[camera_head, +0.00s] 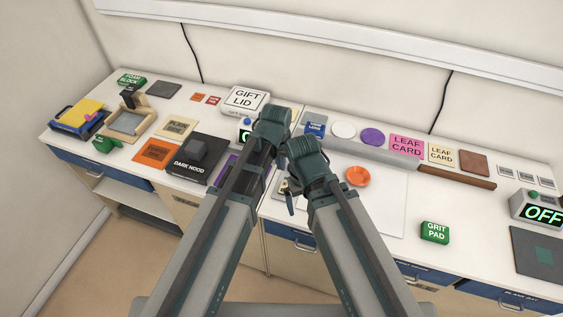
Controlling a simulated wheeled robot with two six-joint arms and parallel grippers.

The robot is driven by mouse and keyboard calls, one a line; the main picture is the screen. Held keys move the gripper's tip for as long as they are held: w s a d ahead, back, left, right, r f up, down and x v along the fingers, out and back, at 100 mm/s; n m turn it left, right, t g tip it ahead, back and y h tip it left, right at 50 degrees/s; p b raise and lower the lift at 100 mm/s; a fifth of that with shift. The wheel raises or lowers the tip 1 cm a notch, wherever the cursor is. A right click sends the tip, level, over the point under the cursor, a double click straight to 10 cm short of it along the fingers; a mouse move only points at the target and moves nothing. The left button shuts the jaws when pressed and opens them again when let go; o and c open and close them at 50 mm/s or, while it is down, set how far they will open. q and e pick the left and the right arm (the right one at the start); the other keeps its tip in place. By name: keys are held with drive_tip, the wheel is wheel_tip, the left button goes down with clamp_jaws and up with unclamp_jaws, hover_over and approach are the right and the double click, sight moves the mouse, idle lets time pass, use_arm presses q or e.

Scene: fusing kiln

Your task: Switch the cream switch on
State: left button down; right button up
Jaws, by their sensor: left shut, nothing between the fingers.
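I cannot pick out the cream switch; the arms cover the middle of the counter. A small pale box with a blue knob and a lit green display (245,134) stands just left of my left gripper. Most of its display is hidden, with only the first letter showing. My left gripper (272,121) is over the back middle of the counter, shut and empty, its fingertips hard to make out. My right gripper (305,152) is just right of it, its fingers mostly hidden. A small partly hidden item (282,187) lies between the arms.
A grey control box (530,207) at the far right reads OFF in green. The gift lid box (246,100), dark hood (190,165), orange dish (358,176) and green grit pad (435,232) surround the arms. The white sheet right of the arms has free room.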

sight(285, 183)
use_arm(q)
drive_tip(key=shift+r, duration=0.15)
drive_tip(key=shift+w+d+r, duration=0.15)
drive_tip(key=shift+w+d, duration=0.1)
drive_tip(key=shift+w, duration=0.5)
drive_tip(key=f+b, duration=0.4)
drive_tip(key=w+f+b, duration=0.1)
drive_tip(key=f+b, duration=0.3)
drive_tip(key=w+f+b, duration=0.1)
drive_tip(key=f+b, duration=0.4)
drive_tip(key=shift+d+f, duration=0.1)
drive_tip(key=shift+d, duration=0.2)
drive_tip(key=shift+f+b, duration=0.35)
drive_tip(key=shift+f, duration=0.05)
